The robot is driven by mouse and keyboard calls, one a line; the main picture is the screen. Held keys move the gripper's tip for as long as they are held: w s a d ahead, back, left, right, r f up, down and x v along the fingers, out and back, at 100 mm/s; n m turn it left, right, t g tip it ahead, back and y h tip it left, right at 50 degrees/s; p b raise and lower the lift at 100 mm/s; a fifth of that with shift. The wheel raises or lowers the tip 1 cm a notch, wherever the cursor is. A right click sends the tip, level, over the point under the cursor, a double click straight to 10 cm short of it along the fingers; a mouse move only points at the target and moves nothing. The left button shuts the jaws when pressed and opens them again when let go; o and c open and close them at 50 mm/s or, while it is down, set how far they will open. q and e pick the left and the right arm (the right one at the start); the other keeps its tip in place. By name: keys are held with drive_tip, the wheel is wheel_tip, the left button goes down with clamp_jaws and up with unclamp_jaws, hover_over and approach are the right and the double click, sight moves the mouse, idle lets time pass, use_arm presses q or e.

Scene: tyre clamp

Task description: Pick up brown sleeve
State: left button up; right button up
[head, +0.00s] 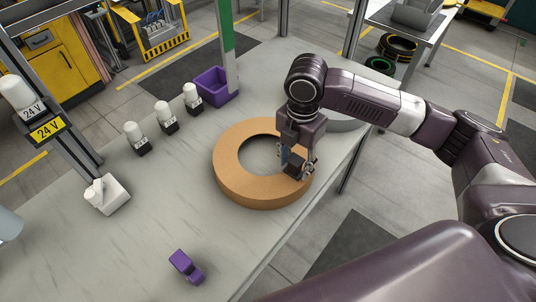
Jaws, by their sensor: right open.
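The brown sleeve (235,185) is a wide, light-brown ring lying flat on the table, with a round hole in its middle. My right gripper (296,168) points down at the right part of the ring. It is open, with one finger towards the hole and the other towards the outer edge. The gripper hides part of the ring's right side, and I cannot tell whether its fingers touch the ring. My left gripper is not in view.
The grey table (140,240) carries a purple clamp-like piece (186,266) at the front and a purple bin (213,84) at the back. Several white-and-black bottle-like items, such as one (136,137), stand left of the ring. A green-and-white post (228,45) rises behind.

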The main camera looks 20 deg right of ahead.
drive_tip(key=shift+s, duration=0.1)
drive_tip(key=shift+c, duration=0.9)
clamp_jaws()
drive_tip(key=shift+r, duration=0.1)
